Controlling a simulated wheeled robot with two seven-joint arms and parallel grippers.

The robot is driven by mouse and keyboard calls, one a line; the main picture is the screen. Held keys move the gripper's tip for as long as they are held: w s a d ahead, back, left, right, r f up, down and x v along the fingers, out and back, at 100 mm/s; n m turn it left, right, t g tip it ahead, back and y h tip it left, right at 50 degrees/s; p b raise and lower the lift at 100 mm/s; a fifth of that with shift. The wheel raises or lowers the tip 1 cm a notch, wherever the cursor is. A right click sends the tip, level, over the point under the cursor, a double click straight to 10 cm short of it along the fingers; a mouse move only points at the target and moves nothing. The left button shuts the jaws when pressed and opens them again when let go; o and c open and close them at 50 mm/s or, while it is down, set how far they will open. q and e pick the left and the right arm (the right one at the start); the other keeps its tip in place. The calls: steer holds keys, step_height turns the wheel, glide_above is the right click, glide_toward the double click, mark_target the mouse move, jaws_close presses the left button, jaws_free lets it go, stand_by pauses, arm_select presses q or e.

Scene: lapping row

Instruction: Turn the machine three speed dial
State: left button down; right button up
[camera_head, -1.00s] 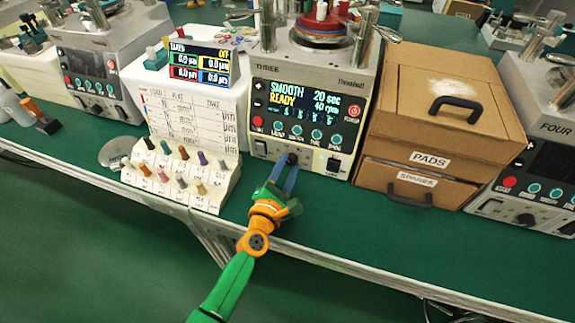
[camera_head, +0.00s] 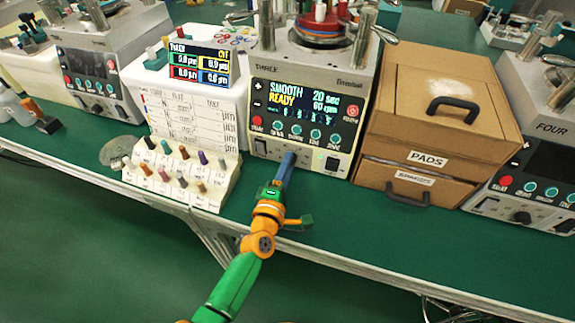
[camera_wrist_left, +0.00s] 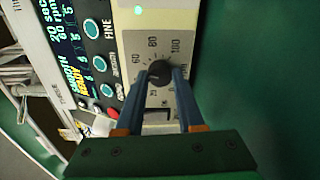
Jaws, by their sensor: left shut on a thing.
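Machine three (camera_head: 310,95) stands at the middle of the bench, its lit screen reading SMOOTH, READY, 20 sec, 60 rpm. Its speed dial is a small round black knob (camera_wrist_left: 158,73) on the lower front panel, with printed numbers around it in the left wrist view. My left gripper (camera_head: 289,158) reaches up to the panel from the front. Its blue fingers (camera_wrist_left: 161,77) lie on either side of the knob and are shut on it. In the head view the fingers hide the knob. My right gripper is not in view.
A brown drawer box labelled PADS (camera_head: 440,110) stands right of machine three. A white stand with colored pegs (camera_head: 180,178) is at its left. Machine four (camera_head: 540,150) is at the far right. The green bench front is clear around my arm.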

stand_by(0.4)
arm_select(q)
steer(key=c, duration=0.5)
jaws_free()
